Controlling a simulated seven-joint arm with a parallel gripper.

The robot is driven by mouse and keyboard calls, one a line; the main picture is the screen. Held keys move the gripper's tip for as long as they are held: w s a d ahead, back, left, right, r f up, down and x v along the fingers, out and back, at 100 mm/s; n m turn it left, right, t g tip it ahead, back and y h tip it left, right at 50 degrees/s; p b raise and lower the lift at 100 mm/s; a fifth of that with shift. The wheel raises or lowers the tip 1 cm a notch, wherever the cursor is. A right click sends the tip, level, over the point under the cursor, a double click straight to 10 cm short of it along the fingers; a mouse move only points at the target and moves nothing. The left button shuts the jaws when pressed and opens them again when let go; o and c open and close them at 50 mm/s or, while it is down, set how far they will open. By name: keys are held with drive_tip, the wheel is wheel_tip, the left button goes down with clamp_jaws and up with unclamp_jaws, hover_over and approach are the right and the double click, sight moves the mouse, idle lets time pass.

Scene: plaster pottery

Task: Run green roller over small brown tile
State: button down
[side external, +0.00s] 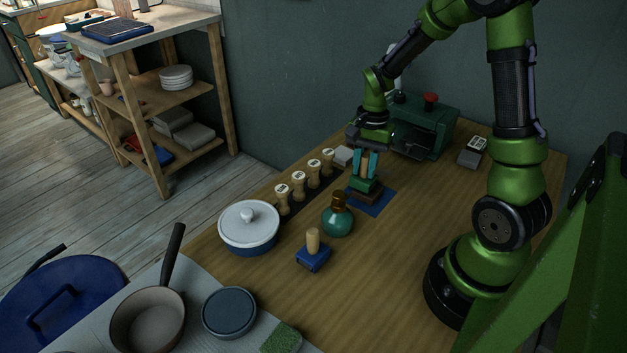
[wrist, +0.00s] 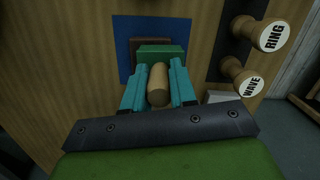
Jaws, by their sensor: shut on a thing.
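My gripper (side external: 366,166) has teal fingers and is shut on the wooden handle of the green roller (side external: 367,186). In the wrist view the handle stands between the fingers (wrist: 158,88), with the green, block-like head of the roller (wrist: 160,53) beyond them. The small brown tile (side external: 354,196) lies under the green head, mostly hidden by it. The tile's edge also shows in the wrist view (wrist: 150,42). The tile rests on a blue mat (side external: 382,204). The green head is over the tile; I cannot tell whether they touch.
A blue block with a wooden handle (side external: 312,252) and a lidded blue pot (side external: 249,228) are nearer. Several wooden stamps (side external: 298,182) line the left edge. A green machine (side external: 424,128) stands behind. The table's right middle is clear.

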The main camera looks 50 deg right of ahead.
drive_tip(key=shift+s, duration=0.9)
drive_tip(key=shift+s+f, duration=0.1)
drive_tip(key=shift+s, duration=0.5)
idle(0.3)
wheel_tip(320, 180, up, 7)
idle(0.8)
idle(0.5)
